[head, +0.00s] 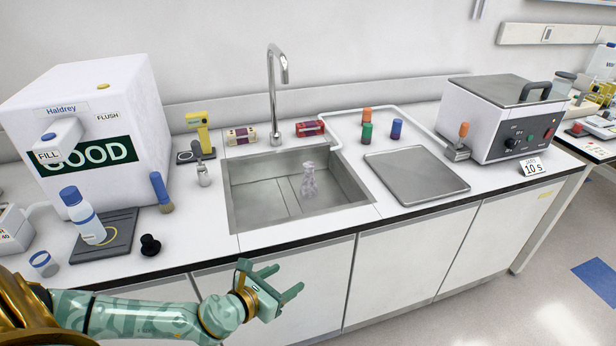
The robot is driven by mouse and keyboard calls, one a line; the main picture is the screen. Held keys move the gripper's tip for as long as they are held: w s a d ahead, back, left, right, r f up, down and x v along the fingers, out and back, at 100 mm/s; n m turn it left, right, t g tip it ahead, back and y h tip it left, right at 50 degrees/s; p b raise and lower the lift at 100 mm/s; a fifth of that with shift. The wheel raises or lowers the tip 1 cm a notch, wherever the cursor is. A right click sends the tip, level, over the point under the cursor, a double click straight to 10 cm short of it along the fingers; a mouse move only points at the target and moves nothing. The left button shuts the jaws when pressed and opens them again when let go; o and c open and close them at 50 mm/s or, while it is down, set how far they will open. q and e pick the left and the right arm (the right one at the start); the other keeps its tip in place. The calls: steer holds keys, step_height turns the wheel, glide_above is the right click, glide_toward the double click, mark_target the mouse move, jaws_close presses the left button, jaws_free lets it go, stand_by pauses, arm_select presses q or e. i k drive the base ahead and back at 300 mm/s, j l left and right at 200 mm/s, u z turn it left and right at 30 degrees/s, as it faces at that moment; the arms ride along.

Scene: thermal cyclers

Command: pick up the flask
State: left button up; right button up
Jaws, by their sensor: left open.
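The flask (309,181) is a small clear glass vessel with a narrow neck. It stands in the sink (250,222), a little right of the basin's middle. My left gripper (284,279) is in front of the counter's front edge, lower in the picture and nearer to me than the flask. It is open and empty, its fingers pointing right, well apart from the flask. My right gripper is not in view.
A tall tap (272,85) rises behind the sink. A metal tray (416,174) lies right of it, with small coloured-cap containers behind. A white box (85,120), a blue-capped bottle (84,216) and a black stopper (150,245) stand on the left.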

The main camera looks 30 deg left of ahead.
mark_target(309, 190)
steer(key=i+j, duration=1)
steer(key=j, duration=0.1)
